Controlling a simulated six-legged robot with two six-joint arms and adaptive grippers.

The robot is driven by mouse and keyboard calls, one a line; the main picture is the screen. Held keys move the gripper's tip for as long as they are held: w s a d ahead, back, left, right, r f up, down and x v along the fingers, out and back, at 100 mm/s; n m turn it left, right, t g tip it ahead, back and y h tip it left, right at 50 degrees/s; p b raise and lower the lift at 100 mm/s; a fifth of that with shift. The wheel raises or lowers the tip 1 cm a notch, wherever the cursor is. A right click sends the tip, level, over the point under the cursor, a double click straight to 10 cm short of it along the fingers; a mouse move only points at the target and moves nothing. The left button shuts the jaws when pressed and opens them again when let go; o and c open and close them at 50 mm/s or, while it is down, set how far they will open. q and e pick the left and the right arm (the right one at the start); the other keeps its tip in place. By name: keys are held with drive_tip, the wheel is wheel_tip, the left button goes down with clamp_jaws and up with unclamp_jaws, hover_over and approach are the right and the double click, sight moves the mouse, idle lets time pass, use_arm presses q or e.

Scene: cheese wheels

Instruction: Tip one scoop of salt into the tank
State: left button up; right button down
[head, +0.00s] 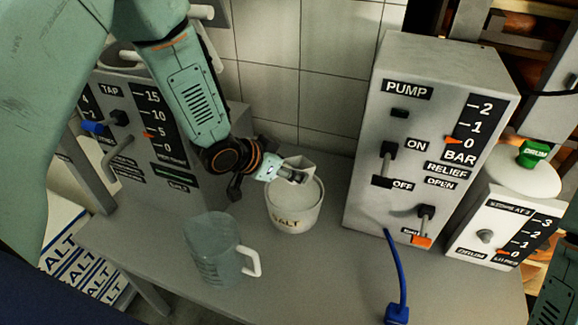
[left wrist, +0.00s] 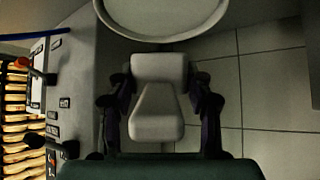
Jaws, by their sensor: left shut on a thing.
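My left gripper (head: 270,168) is shut on a pale scoop (head: 299,166). The scoop is at the back rim of the white salt tub (head: 292,216), overlapping its opening; I cannot tell whether it touches the tub or holds salt. The tub stands upright on the grey table with pale salt inside. In the left wrist view the scoop (left wrist: 157,112) lies between the dark fingers, and a round pale rim (left wrist: 165,38) shows beyond it. No tank can be clearly identified. My right gripper is not in view.
A translucent jug (head: 213,250) stands at the table's front left. The tap unit (head: 180,195) is behind it. The grey pump box (head: 372,150) is right of the tub, with a blue hose (head: 394,262) in front. A white gauge box (head: 489,238) stands at far right.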

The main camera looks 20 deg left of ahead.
sight(288, 165)
use_arm(q)
drive_tip(key=shift+s+f+b, duration=0.15)
drive_tip(key=shift+f+b, duration=0.15)
drive_tip(key=shift+f, duration=0.3)
drive_tip(key=shift+w+a+f+b, duration=0.1)
drive_tip(key=shift+a+f+b, duration=0.05)
drive_tip(key=shift+f+b, duration=0.3)
drive_tip(key=shift+w+a+f+b, duration=0.1)
drive_tip(key=shift+f+b, duration=0.25)
drive_tip(key=shift+b, duration=0.05)
drive_tip(key=shift+w+f, duration=0.1)
drive_tip(key=shift+f, duration=0.25)
drive_tip(key=shift+d+f+b, duration=0.2)
drive_tip(key=shift+f+b, duration=0.2)
drive_tip(key=shift+b, duration=0.1)
drive_tip(key=shift+s+f, duration=0.2)
drive_tip(key=shift+w+a+r, duration=0.15)
drive_tip(key=shift+r+p, duration=0.3)
drive_tip(key=shift+p, duration=0.2)
wheel_tip(288, 165, up, 2)
drive_tip(key=shift+r+p, duration=0.1)
drive_tip(key=shift+p, duration=0.75)
drive_tip(key=shift+r+p, duration=0.65)
drive_tip(key=shift+p, duration=0.2)
wheel_tip(288, 165, up, 2)
drive_tip(key=shift+r+p, duration=0.25)
drive_tip(key=shift+p, duration=0.85)
drive_tip(key=shift+r+p, duration=0.55)
drive_tip(key=shift+p, duration=0.05)
